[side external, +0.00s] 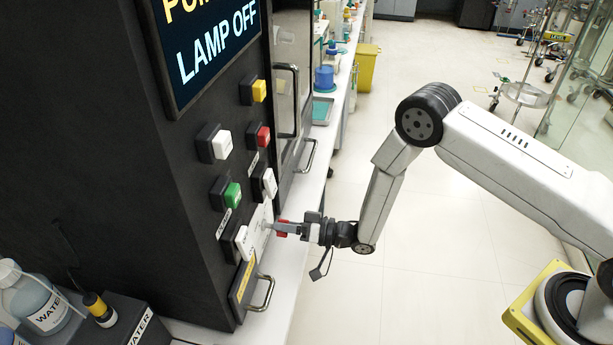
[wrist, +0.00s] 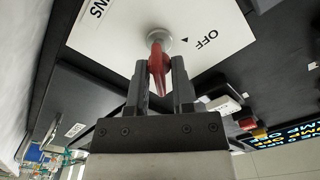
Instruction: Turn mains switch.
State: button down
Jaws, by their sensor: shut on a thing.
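The mains switch is a red handle (wrist: 158,68) on a round metal hub (wrist: 159,40), set on a white plate (wrist: 108,30) with the word OFF and a small arrow mark in the wrist view. My gripper (wrist: 160,82) is shut on the red handle, one finger on each side of it. In the side view my gripper (side external: 285,228) reaches the red handle (side external: 283,226) from the right, low on the dark cabinet's front. The white plate (side external: 262,226) is partly hidden behind the buttons there. The display (side external: 215,50) reads LAMP OFF.
Yellow (side external: 259,90), red (side external: 263,136), green (side external: 232,194) and several white buttons stick out around the switch. A metal drawer pull (side external: 266,293) sits below. Water bottles (side external: 38,300) stand at lower left. The floor right of the bench is open.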

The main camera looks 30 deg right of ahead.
jog(key=shift+m, duration=0.6)
jog(key=shift+c, duration=2.4)
grip_release()
jog(key=shift+d, duration=0.1)
jog(key=v, duration=0.7)
jog(key=shift+s+d, duration=0.25)
jog(key=shift+s, duration=0.05)
jog(key=shift+w+r, duration=0.1)
